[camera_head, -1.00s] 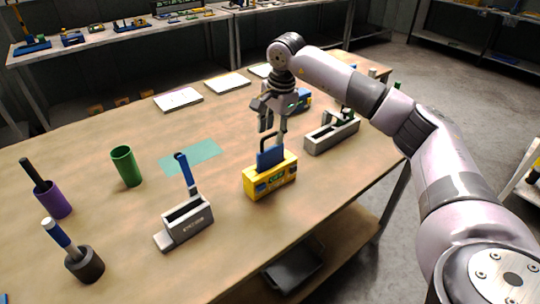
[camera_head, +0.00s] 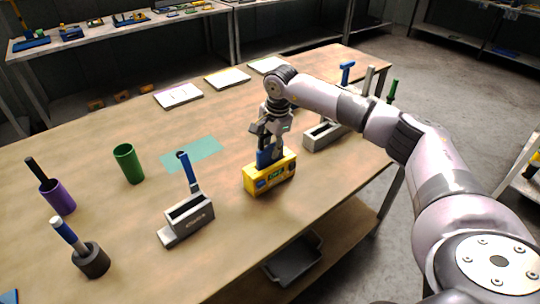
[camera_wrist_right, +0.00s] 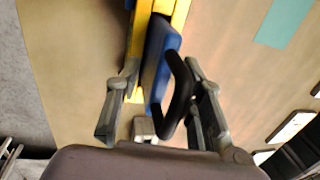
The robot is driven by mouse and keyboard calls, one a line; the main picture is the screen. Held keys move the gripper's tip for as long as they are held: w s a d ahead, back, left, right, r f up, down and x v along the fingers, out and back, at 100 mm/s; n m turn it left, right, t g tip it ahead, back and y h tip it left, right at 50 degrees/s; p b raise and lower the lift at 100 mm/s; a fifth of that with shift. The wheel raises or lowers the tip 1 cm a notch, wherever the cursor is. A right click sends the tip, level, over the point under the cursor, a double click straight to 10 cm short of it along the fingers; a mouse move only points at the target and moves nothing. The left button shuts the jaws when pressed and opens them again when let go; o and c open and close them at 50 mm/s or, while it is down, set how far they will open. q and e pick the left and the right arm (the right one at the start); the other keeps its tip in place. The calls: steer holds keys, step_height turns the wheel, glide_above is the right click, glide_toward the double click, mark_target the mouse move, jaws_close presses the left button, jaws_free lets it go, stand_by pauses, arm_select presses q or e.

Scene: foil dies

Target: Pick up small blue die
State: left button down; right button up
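The small blue die (camera_head: 264,157) sits upright in a yellow holder (camera_head: 271,178) near the middle of the table. In the right wrist view the blue die (camera_wrist_right: 160,55) has a black loop handle (camera_wrist_right: 178,97) and stands in the yellow holder (camera_wrist_right: 140,40). My right gripper (camera_head: 266,136) is directly above the holder, pointing down. In the head view the gripper hides the handle. My left gripper is out of view.
A grey holder (camera_head: 188,217) with a blue-handled tool stands at left front, another grey holder (camera_head: 322,136) behind right. A green cup (camera_head: 128,164), a purple cup (camera_head: 60,198) and a dark round holder (camera_head: 91,261) stand left. A teal mat (camera_head: 192,154) lies behind.

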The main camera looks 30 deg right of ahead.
jaws_close()
steer(key=shift+r, duration=0.15)
stand_by(0.4)
